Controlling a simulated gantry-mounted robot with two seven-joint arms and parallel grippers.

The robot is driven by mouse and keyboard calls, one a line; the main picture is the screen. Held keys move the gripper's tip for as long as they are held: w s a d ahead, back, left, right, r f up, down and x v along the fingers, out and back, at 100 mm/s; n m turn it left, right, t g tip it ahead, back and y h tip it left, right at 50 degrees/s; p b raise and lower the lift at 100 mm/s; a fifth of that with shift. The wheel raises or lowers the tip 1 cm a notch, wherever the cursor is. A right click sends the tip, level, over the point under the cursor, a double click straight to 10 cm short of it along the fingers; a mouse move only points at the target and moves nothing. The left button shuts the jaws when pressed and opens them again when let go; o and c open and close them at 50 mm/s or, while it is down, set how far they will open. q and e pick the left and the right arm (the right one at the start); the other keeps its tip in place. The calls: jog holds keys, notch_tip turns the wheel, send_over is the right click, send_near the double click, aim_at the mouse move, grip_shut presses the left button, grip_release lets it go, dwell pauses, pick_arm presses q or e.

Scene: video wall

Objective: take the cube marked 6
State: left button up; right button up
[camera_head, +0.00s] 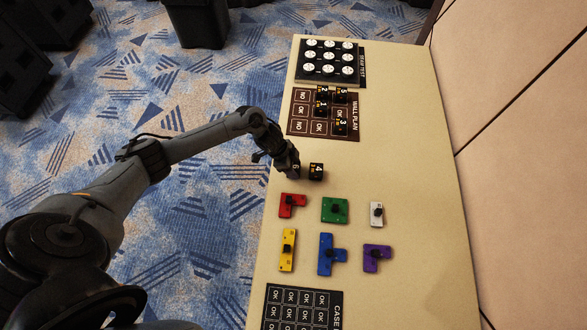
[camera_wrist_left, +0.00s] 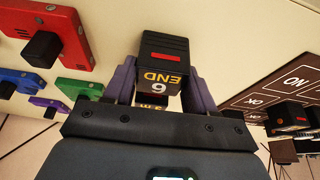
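The black cube marked 6 (camera_wrist_left: 163,68) shows in the left wrist view with a yellow "END" and a red stripe on it. The two fingers of my left gripper (camera_wrist_left: 161,85) lie against its opposite sides with no clear gap. In the head view the same cube (camera_head: 295,171) is partly hidden by my left gripper (camera_head: 289,165), at the table's left edge. I cannot tell whether it rests on the table or is just lifted. A black cube marked 4 (camera_head: 316,172) stands close to its right. My right gripper is not in view.
On the table (camera_head: 420,180) are a brown wall plan board (camera_head: 299,125) with several black cubes, a dark board with white discs (camera_head: 347,46), and a case board (camera_head: 336,312). Coloured knobbed pieces, including red (camera_head: 290,200) and green (camera_head: 327,217), lie nearer. A wall panel rises on the right.

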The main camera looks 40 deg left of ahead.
pick_arm(q)
jog(key=c, duration=0.5)
jog(key=shift+r, duration=0.1)
